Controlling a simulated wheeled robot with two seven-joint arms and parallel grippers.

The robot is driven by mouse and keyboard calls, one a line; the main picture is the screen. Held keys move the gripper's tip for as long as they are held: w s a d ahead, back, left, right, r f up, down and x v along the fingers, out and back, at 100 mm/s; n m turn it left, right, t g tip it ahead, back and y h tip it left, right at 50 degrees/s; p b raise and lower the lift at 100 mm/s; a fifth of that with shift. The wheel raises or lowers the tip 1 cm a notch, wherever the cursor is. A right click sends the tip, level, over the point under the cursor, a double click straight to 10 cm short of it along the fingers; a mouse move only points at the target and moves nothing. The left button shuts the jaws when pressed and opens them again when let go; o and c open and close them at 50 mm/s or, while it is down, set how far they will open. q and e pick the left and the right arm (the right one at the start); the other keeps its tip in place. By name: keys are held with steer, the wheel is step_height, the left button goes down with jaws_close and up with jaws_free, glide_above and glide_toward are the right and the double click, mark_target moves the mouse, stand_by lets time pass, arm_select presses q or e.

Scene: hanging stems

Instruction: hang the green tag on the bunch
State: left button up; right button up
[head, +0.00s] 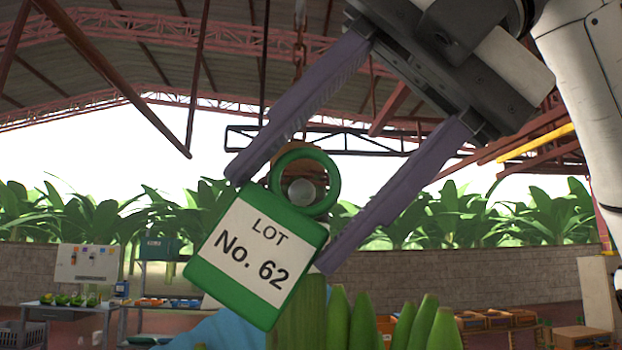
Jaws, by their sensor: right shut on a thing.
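The green tag (237,273) has a white label reading "LOT No. 62" and a round green ring (335,181) at its top. It hangs tilted in the middle of the head view. My right gripper (282,217) reaches in from the upper right, its two purple fingers on either side of the tag, shut on it. The bunch shows at the bottom as green fingers (420,325) and a thick green stem (312,315). A pale round end (301,192) shows through the ring. I cannot tell whether the ring is around it or in front of it. My left gripper is out of view.
A rusty chain (299,50) hangs from above, behind the tag. A blue thing (225,332) is partly hidden below the tag. A table (60,308) with green fruit stands far left, and wooden crates (495,318) stand far right.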

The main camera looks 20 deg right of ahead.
mark_target(306, 201)
steer(key=shift+w+d, duration=0.3)
steer(key=shift+w, duration=0.75)
steer(key=shift+w+d, duration=0.3)
steer(key=shift+w, duration=0.8)
steer(key=shift+w+d, duration=0.3)
steer(key=shift+w, duration=0.75)
stand_by(2.3)
steer(key=shift+w+a+f, duration=0.2)
steer(key=shift+a, duration=0.2)
stand_by(0.8)
steer(key=o, duration=1.3)
steer(key=shift+a, duration=0.1)
steer(key=v, duration=1)
steer(key=shift+r, duration=0.15)
